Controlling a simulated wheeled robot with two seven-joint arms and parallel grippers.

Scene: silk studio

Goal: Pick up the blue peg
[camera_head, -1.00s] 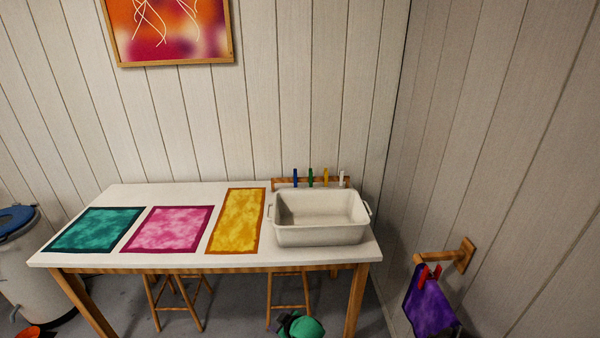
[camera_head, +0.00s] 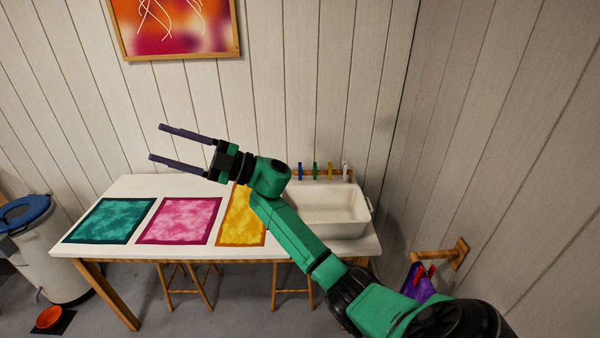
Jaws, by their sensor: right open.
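The blue peg (camera_head: 300,171) stands upright on the wooden rack (camera_head: 322,174) at the back right of the table, behind the white basin. It is the leftmost of several pegs there. My right gripper (camera_head: 154,142) is open and empty, its two dark fingers pointing left, in front of the wall and above the table's back left. In the picture it is well to the left of the blue peg, and apart from it. My green right arm crosses in front of the table and covers part of the yellow cloth and the basin. My left gripper is out of view.
A green peg (camera_head: 315,171), a yellow peg (camera_head: 330,170) and a white peg (camera_head: 345,171) stand beside the blue one. The white basin (camera_head: 335,222) sits in front of the rack. Teal (camera_head: 110,220), pink (camera_head: 180,220) and yellow (camera_head: 238,228) cloths lie flat on the table.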

